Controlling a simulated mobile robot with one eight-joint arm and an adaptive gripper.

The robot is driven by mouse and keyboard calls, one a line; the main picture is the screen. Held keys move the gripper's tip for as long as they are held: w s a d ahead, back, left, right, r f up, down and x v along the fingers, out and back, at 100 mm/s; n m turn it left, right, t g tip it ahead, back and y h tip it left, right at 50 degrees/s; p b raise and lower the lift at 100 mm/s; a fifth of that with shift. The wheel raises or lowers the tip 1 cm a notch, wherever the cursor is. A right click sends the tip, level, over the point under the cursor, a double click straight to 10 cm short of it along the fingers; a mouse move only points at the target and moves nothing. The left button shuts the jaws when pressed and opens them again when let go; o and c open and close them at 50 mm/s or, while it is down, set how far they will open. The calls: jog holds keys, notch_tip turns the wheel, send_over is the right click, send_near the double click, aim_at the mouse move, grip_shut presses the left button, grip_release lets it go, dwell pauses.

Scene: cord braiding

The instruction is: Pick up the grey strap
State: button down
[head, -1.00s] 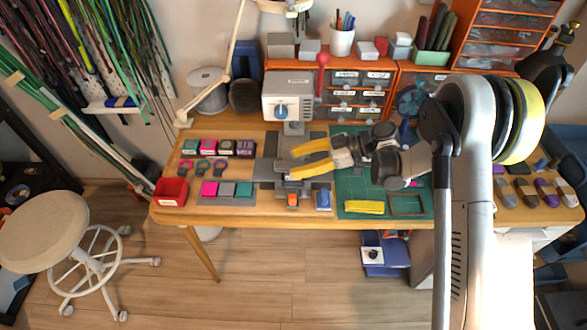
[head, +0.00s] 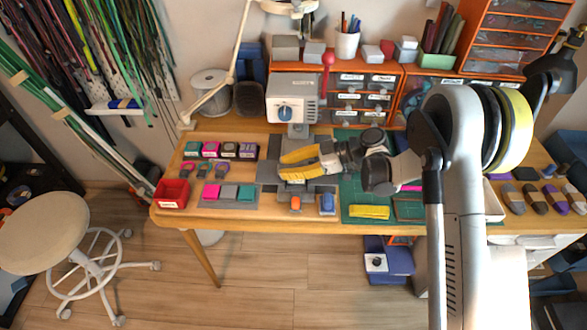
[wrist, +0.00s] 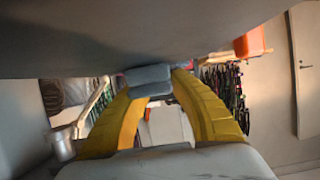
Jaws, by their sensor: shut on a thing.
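My gripper (head: 282,165), with two yellow fingers, is low over the grey work area in front of the machine, pointing left. In the wrist view its fingertips (wrist: 150,84) close on the two sides of a small grey piece, which I take to be the grey strap (wrist: 148,78). In the head view the fingers mostly hide what they hold. I cannot tell whether the strap still touches the surface beneath it.
A beige machine (head: 293,98) stands just behind the gripper. An orange piece (head: 295,204) and a blue piece (head: 327,203) sit in front. A tray of coloured squares (head: 212,203) and a red bin (head: 172,193) are left. A green mat (head: 355,190) with a yellow bundle (head: 369,212) is right.

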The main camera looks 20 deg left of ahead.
aim_at(286, 167)
jog(key=shift+r, duration=0.1)
notch_tip(286, 167, up, 4)
jog(key=p, duration=0.2)
jog(key=shift+r+p, duration=0.15)
jog(key=shift+p, duration=0.15)
jog(key=s+d+r+p, duration=0.2)
jog(key=d+r, duration=0.4)
jog(key=d, duration=0.5)
jog(key=shift+s+d+r+p, duration=0.25)
jog(key=shift+s+p, duration=0.15)
jog(key=shift+p, duration=0.45)
